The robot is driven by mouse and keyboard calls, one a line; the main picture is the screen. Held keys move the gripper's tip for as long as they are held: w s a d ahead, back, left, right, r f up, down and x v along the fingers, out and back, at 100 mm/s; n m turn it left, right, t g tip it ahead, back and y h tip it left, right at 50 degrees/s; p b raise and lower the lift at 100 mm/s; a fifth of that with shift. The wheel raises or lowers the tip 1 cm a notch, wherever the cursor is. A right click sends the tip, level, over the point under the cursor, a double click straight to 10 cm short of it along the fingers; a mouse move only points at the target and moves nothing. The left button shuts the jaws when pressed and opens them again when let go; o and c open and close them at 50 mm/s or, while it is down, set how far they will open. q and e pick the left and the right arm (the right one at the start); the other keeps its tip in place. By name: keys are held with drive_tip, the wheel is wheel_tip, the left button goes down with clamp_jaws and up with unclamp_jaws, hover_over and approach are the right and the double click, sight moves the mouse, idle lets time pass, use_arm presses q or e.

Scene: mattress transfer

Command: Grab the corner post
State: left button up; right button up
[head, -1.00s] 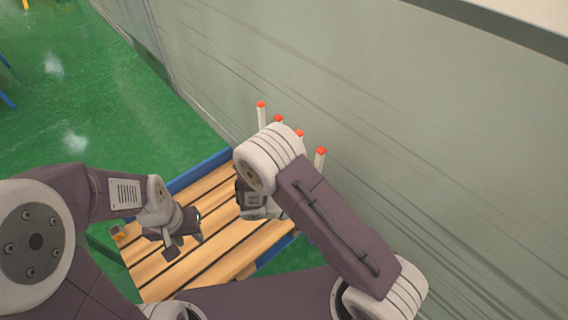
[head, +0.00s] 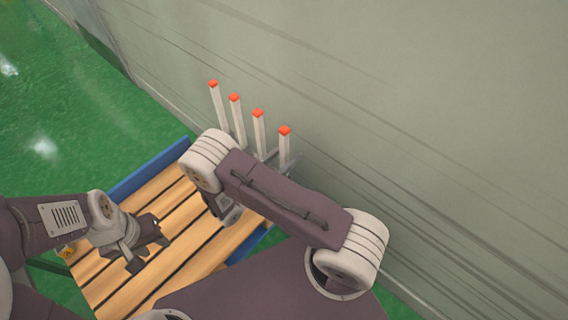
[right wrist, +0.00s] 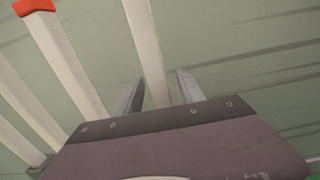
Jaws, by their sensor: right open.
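Several white corner posts with orange-red tips stand in a row by the wall; the nearest corner post (head: 284,150) is the rightmost in the head view. My right gripper (right wrist: 160,88) is open, its two grey fingers apart, with a white post (right wrist: 146,45) running between them in the right wrist view. In the head view its fingertips show beside the nearest post, partly hidden behind my right arm. Contact cannot be told. My left gripper (head: 152,248) is open and empty above the wooden slats at the left.
The slatted wooden platform (head: 190,240) has a blue edge rail (head: 150,170). A grey-green wall (head: 420,120) rises close behind the posts. The other posts, such as one (right wrist: 62,55) with a red tip, stand close to my right gripper. Green floor (head: 50,110) is open at the left.

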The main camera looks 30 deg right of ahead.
drive_tip(key=shift+x, duration=0.95)
clamp_jaws()
drive_tip(key=shift+r, duration=0.1)
